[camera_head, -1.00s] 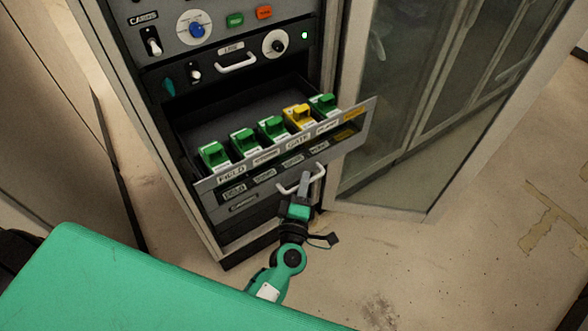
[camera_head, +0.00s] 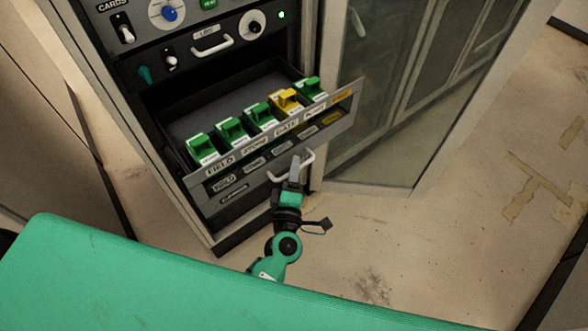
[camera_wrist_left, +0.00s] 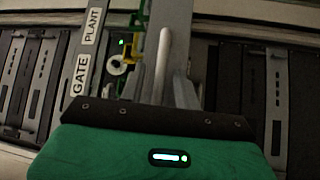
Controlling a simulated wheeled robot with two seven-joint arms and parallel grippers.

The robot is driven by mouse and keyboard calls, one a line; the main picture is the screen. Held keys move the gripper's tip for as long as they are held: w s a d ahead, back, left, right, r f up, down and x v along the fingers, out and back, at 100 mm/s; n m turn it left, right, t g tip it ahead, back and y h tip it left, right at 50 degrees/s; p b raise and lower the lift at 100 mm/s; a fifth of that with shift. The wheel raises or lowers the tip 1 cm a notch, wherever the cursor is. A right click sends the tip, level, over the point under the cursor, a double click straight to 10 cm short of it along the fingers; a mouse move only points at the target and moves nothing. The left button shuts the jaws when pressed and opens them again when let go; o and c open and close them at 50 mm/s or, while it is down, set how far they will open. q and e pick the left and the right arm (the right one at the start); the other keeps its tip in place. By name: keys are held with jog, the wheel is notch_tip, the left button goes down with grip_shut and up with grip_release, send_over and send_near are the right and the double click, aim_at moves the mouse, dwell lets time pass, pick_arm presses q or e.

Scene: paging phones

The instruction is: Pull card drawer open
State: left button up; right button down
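The card drawer (camera_head: 232,186) stands pulled out of the dark rack, its labelled front tilted in the head view. It holds a row of green cards (camera_head: 231,130) and one yellow card (camera_head: 287,99). My left gripper (camera_head: 296,165) is at the pale drawer handle (camera_head: 309,160) on the lower part of the front. In the left wrist view the handle bar (camera_wrist_left: 164,50) lies between the two fingers, which look closed around it. The GATE and PLANT labels (camera_wrist_left: 88,45) show beside it. My right gripper is out of view.
Above the drawer is a panel with another handle (camera_head: 213,45), a dial (camera_head: 251,22) and switches. A glass-fronted door (camera_head: 385,110) stands to the right of the drawer. A green surface (camera_head: 120,280) fills the lower left. The floor at right is clear.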

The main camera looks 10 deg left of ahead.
pick_arm(q)
jog(key=shift+s, duration=0.1)
jog(key=shift+s+f, duration=0.1)
jog(key=shift+s, duration=0.15)
jog(key=s+d+f+b, duration=0.1)
jog(key=s+b, duration=0.3)
jog(key=s, duration=0.9)
jog(key=shift+d+f, duration=0.25)
jog(key=shift+f, duration=0.1)
